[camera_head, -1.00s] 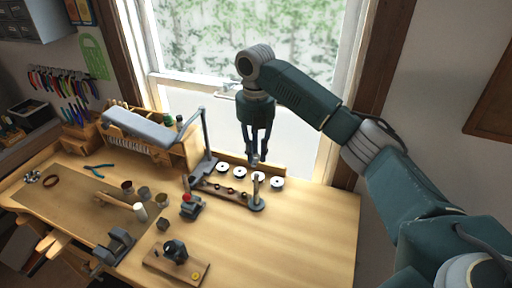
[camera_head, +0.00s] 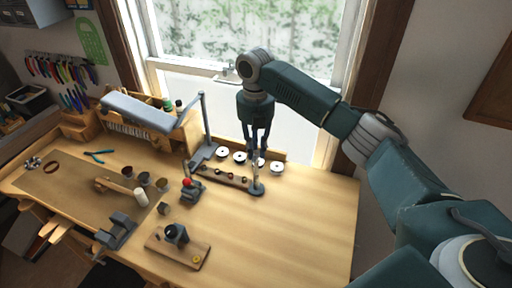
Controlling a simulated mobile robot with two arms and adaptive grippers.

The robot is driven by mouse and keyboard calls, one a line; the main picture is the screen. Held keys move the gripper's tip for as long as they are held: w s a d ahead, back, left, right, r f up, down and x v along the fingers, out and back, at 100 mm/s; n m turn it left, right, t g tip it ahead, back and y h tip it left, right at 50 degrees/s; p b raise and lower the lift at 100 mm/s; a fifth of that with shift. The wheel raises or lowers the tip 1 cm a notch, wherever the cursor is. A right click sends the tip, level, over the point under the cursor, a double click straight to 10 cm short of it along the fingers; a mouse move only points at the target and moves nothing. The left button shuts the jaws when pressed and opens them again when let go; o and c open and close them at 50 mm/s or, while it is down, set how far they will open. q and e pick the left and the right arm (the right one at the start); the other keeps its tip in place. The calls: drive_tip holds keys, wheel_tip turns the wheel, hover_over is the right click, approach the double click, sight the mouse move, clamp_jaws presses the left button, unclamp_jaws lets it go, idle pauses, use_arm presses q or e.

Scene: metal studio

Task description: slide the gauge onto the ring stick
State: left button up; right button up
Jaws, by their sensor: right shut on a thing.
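The ring stick (camera_head: 256,177) stands upright on a dark round base at the right end of the small rack, towards the back of the workbench. My right gripper (camera_head: 255,153) points down, with its fingertips at the top of the stick. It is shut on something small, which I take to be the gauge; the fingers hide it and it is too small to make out. I cannot tell whether the gauge is around the stick or just above it. My left gripper is out of view.
White discs (camera_head: 222,153) lie behind the rack (camera_head: 220,177) with small dark rings. A grey lamp (camera_head: 140,111) stands to the left. A red-topped tool (camera_head: 191,188) and a wooden block with a dark device (camera_head: 178,250) are nearer. The bench's right side (camera_head: 300,220) is clear.

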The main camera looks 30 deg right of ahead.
drive_tip(key=shift+w+d, duration=0.25)
drive_tip(key=shift+w, duration=0.1)
idle(0.3)
drive_tip(key=shift+f, duration=0.75)
drive_tip(key=shift+s+f, duration=0.15)
drive_tip(key=shift+s, duration=0.05)
